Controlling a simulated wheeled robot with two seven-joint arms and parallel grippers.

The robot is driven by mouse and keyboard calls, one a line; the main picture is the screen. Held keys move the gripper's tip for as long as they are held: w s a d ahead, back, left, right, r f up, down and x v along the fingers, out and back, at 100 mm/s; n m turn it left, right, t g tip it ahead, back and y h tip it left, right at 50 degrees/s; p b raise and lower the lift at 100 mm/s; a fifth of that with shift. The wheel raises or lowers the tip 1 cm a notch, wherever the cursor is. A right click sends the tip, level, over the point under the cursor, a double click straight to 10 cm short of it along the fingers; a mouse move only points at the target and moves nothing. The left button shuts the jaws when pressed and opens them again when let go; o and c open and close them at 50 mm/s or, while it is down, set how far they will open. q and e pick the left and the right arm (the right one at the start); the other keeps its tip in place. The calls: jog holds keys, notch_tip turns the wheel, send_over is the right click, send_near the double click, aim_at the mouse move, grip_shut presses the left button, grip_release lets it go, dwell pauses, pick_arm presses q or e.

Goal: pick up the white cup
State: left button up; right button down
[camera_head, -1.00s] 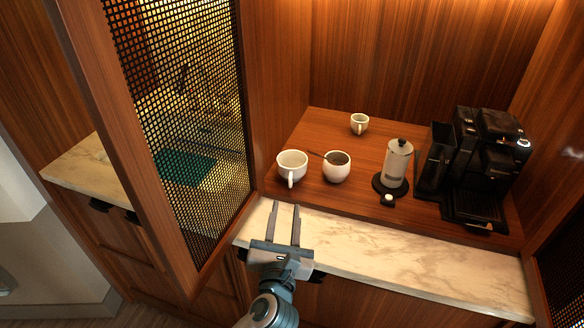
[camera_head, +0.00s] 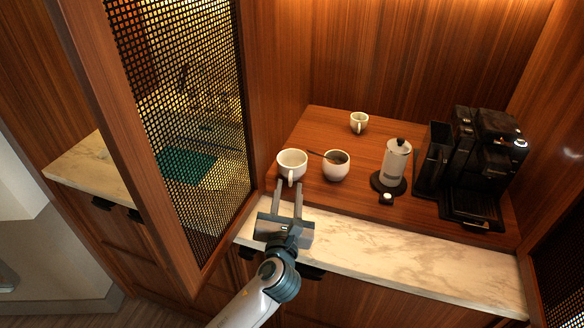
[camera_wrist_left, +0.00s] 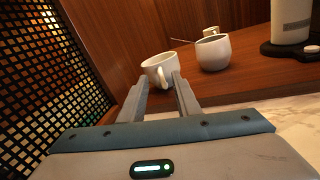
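The white cup (camera_head: 292,161) stands upright near the front left of the wooden counter, its handle facing the front. It also shows in the left wrist view (camera_wrist_left: 157,66), just beyond my fingertips. My left gripper (camera_head: 289,184) is open, its two fingers apart and pointing at the cup's handle. In the left wrist view the handle appears between the fingertips (camera_wrist_left: 160,82). No grip on the cup shows, and I cannot tell whether a finger touches it. My right gripper is not in view.
A round white bowl with a spoon (camera_head: 336,166) stands just right of the cup. A smaller cup (camera_head: 359,122) is behind. A white press (camera_head: 396,162) and black coffee machine (camera_head: 478,165) stand right. A mesh panel (camera_head: 190,120) is close on the left. The marble edge (camera_head: 400,254) is clear.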

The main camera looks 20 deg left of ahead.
aim_at(290, 181)
pick_arm(q)
jog(key=shift+p+x, duration=0.4)
jog(key=shift+x, duration=1.45)
jog(key=shift+c, duration=0.6)
grip_shut()
